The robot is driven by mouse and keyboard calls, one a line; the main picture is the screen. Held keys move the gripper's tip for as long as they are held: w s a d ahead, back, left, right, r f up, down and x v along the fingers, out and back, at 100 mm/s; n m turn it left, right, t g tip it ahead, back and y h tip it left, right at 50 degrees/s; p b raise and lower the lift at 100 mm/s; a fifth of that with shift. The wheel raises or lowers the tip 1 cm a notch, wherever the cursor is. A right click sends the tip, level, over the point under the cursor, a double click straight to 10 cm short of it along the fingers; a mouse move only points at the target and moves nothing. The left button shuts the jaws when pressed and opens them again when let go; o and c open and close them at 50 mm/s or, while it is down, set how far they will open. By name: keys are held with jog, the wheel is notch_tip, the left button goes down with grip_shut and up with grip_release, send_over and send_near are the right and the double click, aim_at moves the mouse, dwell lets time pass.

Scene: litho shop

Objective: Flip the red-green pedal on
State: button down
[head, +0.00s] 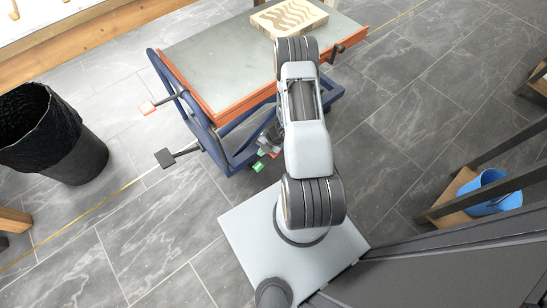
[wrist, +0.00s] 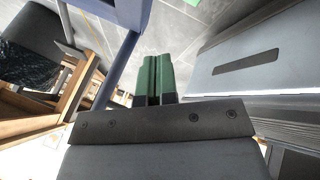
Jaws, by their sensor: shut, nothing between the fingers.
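The red-green pedal shows in the head view as a small bright green piece (head: 258,167) low beside the press, with a bit of red near it, partly hidden by my arm. A bright green patch, which looks like the same pedal, is cut off at the top edge of the wrist view (wrist: 206,3). My gripper (head: 263,152) is low beside the press's blue frame, close to the pedal. I cannot tell whether they touch. In the wrist view its two green fingers (wrist: 155,72) are together, with nothing between them.
The press (head: 215,65) has a grey bed, orange edges and a blue frame (head: 195,120). A black pedal (head: 165,157) and a red-white one (head: 147,108) stick out at its left. A black bin (head: 75,145) stands far left.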

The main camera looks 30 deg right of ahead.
aim_at(264, 162)
jog(key=shift+a, duration=0.2)
jog(key=shift+d+f, duration=0.1)
jog(key=shift+f, duration=0.05)
jog(key=f+b, duration=0.2)
jog(key=d+f+b, duration=0.1)
jog(key=f+b, duration=0.1)
jog(key=f, duration=0.1)
jog(key=d+f+b, duration=0.1)
jog(key=f+b, duration=0.2)
jog(key=shift+w+f, duration=0.15)
jog(key=shift+f, duration=0.15)
dwell(2.1)
jog(key=shift+d+f, duration=0.15)
jog(key=shift+f, duration=0.1)
jog(key=shift+f+b, duration=0.2)
jog(key=shift+b, duration=0.2)
dwell(0.4)
jog(key=shift+f, duration=0.3)
jog(key=shift+r, duration=0.1)
dwell(0.3)
